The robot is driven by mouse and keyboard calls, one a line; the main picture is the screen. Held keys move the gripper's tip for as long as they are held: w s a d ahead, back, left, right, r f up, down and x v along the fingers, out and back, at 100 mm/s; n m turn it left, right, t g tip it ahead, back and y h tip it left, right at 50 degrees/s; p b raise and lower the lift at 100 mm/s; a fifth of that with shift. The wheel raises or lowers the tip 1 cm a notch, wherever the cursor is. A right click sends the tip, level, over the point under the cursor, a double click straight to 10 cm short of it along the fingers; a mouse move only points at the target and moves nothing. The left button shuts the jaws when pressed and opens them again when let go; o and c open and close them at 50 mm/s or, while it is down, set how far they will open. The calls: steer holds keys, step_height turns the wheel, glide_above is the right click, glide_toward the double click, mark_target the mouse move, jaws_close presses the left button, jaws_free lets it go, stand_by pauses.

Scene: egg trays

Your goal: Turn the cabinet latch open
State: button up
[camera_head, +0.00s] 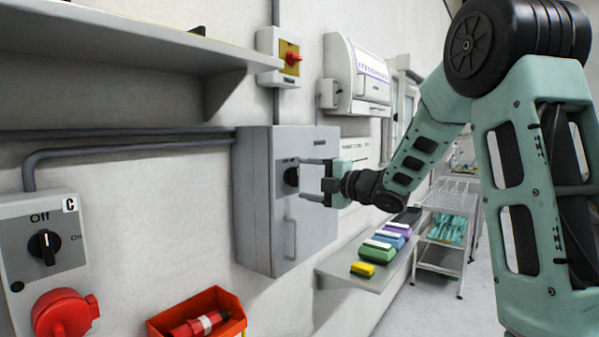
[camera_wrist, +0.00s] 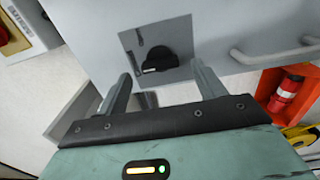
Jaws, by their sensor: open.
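The grey cabinet (camera_head: 258,200) is mounted on the wall, and its door faces right. Its black latch knob (camera_head: 291,177) sits on a plate in the upper part of the door. The knob also shows in the wrist view (camera_wrist: 160,59), just beyond the fingertips and between their lines. My gripper (camera_head: 306,179) is open, with its two fingers pointing at the door around the knob's height. In the wrist view my gripper (camera_wrist: 161,80) holds nothing, and the knob appears clear of both fingers. The door looks shut. Whether the fingertips touch the door I cannot tell.
A door handle (camera_head: 290,238) sits below the latch. A red-yellow switch (camera_head: 291,58) is above the cabinet, and an Off switch box (camera_head: 45,247) is at the left. An orange bin (camera_head: 160,325) stands below. A shelf with coloured packs (camera_head: 345,270) is at the right.

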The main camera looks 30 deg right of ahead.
mark_target(293, 177)
steer(key=shift+p+x, duration=0.35)
steer(key=shift+x, duration=1.25)
steer(key=c, duration=1)
steer(key=shift+m, duration=0.3)
steer(key=shift+m+p, duration=2.1)
steer(key=shift+m, duration=6.6)
